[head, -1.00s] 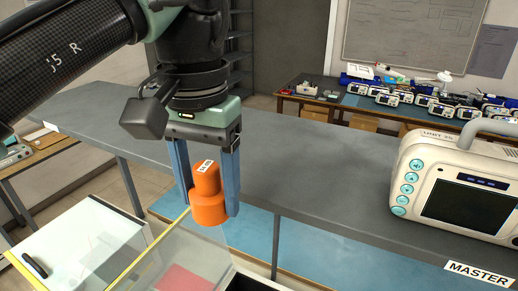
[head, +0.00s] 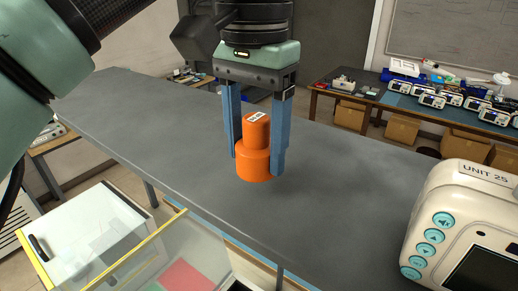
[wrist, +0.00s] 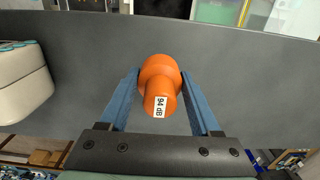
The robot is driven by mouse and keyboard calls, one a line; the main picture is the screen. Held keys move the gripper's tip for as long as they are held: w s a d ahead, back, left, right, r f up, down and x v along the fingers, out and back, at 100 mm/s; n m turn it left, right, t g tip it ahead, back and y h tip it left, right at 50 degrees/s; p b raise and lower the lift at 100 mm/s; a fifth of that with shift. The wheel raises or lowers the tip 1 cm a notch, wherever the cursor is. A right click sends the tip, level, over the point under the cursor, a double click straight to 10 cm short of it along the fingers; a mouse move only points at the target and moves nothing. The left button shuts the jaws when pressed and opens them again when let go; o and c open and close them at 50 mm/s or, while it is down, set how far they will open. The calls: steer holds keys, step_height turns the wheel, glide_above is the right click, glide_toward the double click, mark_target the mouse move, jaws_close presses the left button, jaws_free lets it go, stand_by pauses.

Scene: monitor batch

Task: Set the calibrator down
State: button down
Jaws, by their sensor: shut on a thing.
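The calibrator (head: 255,160) is an orange stepped cylinder with a narrower top that bears a white label. It stands upright between the two blue fingers of my gripper (head: 258,155), which is shut on it. In the head view it is over the grey bench (head: 330,180); whether its base touches the top I cannot tell. In the wrist view the calibrator (wrist: 158,80) sits between the fingertips and its label reads 94 dB.
A white monitor (head: 465,225) marked UNIT 25 stands on the bench at the right. A clear-walled case (head: 150,255) with a yellow edge is below at front left. A back table (head: 345,98) holds several devices. The bench around the calibrator is clear.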

mark_target(246, 152)
steer(key=shift+w+a+f, duration=0.2)
steer(key=shift+f, duration=0.1)
steer(key=b, duration=0.1)
steer(key=f+b, duration=0.2)
steer(key=shift+s+a+f, duration=0.25)
steer(key=shift+s+a, duration=0.05)
steer(key=shift+a, duration=0.1)
steer(key=shift+d+f+b, duration=0.15)
steer(key=shift+f+b, duration=0.15)
steer(key=shift+b, duration=0.35)
steer(key=shift+w+d, duration=0.2)
steer(key=shift+w, duration=0.05)
steer(key=shift+a, duration=0.2)
steer(key=shift+s+f, duration=0.2)
steer(key=shift+f, duration=0.05)
steer(key=shift+c, duration=1.6)
jaws_free()
steer(key=shift+o, duration=1.1)
steer(key=shift+w, duration=0.15)
steer(key=shift+r, duration=0.1)
